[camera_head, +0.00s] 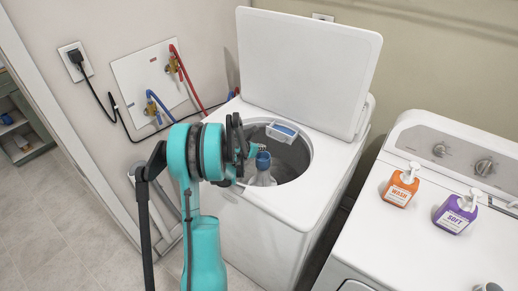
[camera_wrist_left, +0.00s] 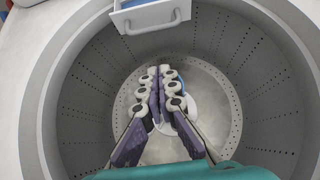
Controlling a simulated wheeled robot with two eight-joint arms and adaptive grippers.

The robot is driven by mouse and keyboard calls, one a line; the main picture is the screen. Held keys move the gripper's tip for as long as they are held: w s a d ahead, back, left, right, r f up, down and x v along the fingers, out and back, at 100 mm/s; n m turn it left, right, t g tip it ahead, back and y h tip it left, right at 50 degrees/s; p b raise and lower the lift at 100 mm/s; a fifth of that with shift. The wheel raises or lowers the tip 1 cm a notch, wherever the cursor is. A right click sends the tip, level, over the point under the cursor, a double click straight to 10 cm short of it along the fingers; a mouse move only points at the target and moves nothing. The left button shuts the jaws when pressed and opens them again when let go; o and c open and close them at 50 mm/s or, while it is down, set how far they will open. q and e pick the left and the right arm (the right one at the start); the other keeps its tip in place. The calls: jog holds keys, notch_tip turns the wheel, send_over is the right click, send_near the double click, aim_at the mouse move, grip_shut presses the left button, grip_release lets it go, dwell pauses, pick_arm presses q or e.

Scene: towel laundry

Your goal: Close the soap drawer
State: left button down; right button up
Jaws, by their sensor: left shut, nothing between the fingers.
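The soap drawer (camera_head: 283,131) is a small white tray with a blue inside, at the back rim of the washer's (camera_head: 330,125) round opening. It stands pulled out over the drum. In the left wrist view the drawer (camera_wrist_left: 150,17) is at the top, with its white handle facing the drum. My left gripper (camera_head: 247,151) is over the left side of the opening. In the wrist view its fingers (camera_wrist_left: 160,72) are shut with nothing between them, below the drawer in the picture and apart from its handle.
The washer lid (camera_head: 310,60) stands open behind the opening. A central post (camera_head: 263,172) with a blue top rises in the drum. A dryer (camera_head: 395,245) at right carries an orange bottle (camera_head: 401,186) and a purple bottle (camera_head: 455,214). Hoses (camera_head: 184,75) hang at the left wall.

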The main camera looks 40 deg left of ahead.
aim_at(281, 134)
pick_arm(q)
jog(key=b+x, duration=0.1)
jog(key=x, duration=0.5)
jog(key=shift+f, duration=0.1)
jog(key=shift+w+a+r+b, duration=0.1)
jog(key=shift+w+r+b, duration=0.2)
jog(key=shift+w, duration=0.6)
jog(key=shift+w+r+b, duration=0.2)
jog(key=shift+w+r, duration=0.1)
jog(key=shift+w, duration=0.55)
jog(key=w, duration=0.8)
jog(key=shift+w+a, duration=0.3)
jog(key=shift+a, duration=0.05)
